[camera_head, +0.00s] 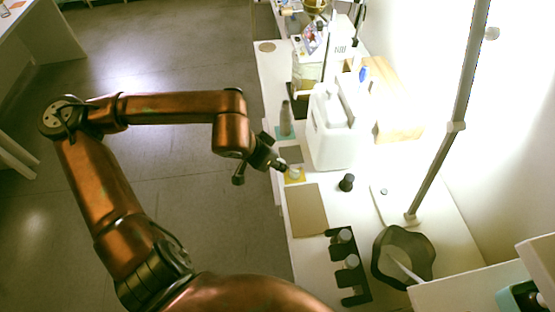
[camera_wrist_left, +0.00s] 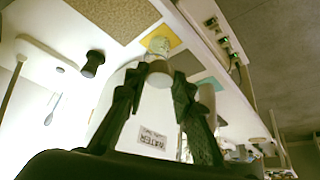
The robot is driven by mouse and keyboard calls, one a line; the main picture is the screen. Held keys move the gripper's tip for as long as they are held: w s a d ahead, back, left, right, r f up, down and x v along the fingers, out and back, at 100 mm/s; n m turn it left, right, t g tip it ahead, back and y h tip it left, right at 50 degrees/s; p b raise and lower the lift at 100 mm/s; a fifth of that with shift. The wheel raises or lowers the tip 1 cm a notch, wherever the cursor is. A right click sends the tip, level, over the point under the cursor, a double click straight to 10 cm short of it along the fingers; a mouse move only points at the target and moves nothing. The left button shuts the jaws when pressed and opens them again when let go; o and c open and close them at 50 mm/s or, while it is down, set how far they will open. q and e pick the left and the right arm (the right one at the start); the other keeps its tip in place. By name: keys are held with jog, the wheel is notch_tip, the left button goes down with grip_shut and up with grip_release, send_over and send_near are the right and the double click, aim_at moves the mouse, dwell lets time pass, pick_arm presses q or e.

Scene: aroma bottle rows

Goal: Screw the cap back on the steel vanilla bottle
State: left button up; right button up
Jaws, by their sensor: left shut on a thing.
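My left gripper (camera_head: 282,165) points down at the yellow square mat (camera_head: 301,179) at the bench's left edge. Whether the piece touches the mat is hard to tell. A grey, steel-looking bottle (camera_head: 286,119) stands upright on a teal mat (camera_head: 279,131), farther back; its top looks narrow, and I read no name on it. It shows in part behind the fingers in the wrist view (camera_wrist_left: 207,97). My right gripper is out of view.
A large white jug (camera_head: 330,140) stands right of the grey bottle. A small dark knob-like piece (camera_head: 346,183) stands right of the yellow mat. A brown mat (camera_head: 307,210), a black rack (camera_head: 358,297) with bottles and a dark bowl (camera_head: 422,248) lie nearer.

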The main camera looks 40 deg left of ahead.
pick_arm(q)
jog(key=shift+p, duration=0.75)
jog(key=shift+n+y, duration=0.4)
jog(key=shift+n, duration=0.3)
jog(key=d+f+p, duration=0.2)
jog(key=d+p, duration=0.1)
jog(key=d+f+p, duration=0.2)
jog(key=d+p, duration=0.2)
jog(key=d+f+p, duration=0.2)
jog(key=d+p, duration=0.1)
jog(key=p, duration=0.1)
jog(key=shift+s+d+f, duration=0.15)
jog(key=shift+s+d, duration=0.05)
jog(key=shift+d+f, duration=0.1)
jog(key=shift+d, duration=0.25)
jog(key=shift+f, duration=0.2)
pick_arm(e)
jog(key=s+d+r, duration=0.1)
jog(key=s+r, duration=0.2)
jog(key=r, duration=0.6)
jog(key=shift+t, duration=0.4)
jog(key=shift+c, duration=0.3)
